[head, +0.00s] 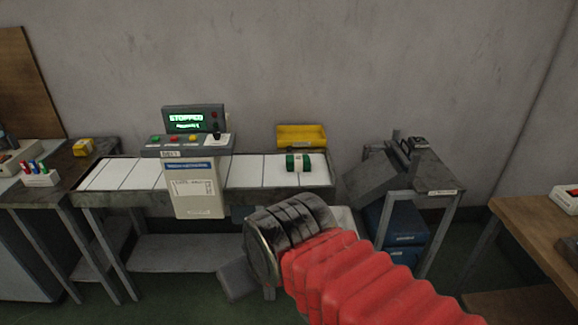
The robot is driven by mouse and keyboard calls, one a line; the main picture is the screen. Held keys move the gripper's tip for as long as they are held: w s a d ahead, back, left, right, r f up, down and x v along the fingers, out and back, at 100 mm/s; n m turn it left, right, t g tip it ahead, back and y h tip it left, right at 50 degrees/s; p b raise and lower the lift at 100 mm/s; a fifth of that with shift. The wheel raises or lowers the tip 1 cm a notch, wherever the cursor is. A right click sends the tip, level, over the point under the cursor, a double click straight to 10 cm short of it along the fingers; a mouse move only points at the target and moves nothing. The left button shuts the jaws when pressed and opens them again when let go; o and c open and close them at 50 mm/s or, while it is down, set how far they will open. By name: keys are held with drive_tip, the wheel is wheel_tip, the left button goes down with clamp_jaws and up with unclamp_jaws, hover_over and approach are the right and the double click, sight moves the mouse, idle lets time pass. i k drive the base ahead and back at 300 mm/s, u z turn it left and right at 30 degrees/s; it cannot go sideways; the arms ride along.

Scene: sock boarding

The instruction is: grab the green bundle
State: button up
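The green bundle (305,161) sits near the right end of the white-slatted conveyor (246,172), with a pale band around its middle. My arm, with a red ribbed sleeve and a dark metal wrist, reaches in from the lower right. Its wrist is in front of and below the bundle in the picture, apart from it. My gripper's fingers cannot be made out, so whether it is open or shut does not show. Nothing is seen touching the bundle.
A control box (187,147) reading "STOPPED" straddles the conveyor. A yellow bin (302,136) is behind the bundle. A grey sloped metal stand (380,174) is to the right, with blue crates (403,222) under it. A wooden table (535,222) is at far right.

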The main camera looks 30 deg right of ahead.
sight(295, 164)
drive_tip(key=z, duration=0.1)
drive_tip(key=i, duration=1)
drive_tip(key=u, duration=0.05)
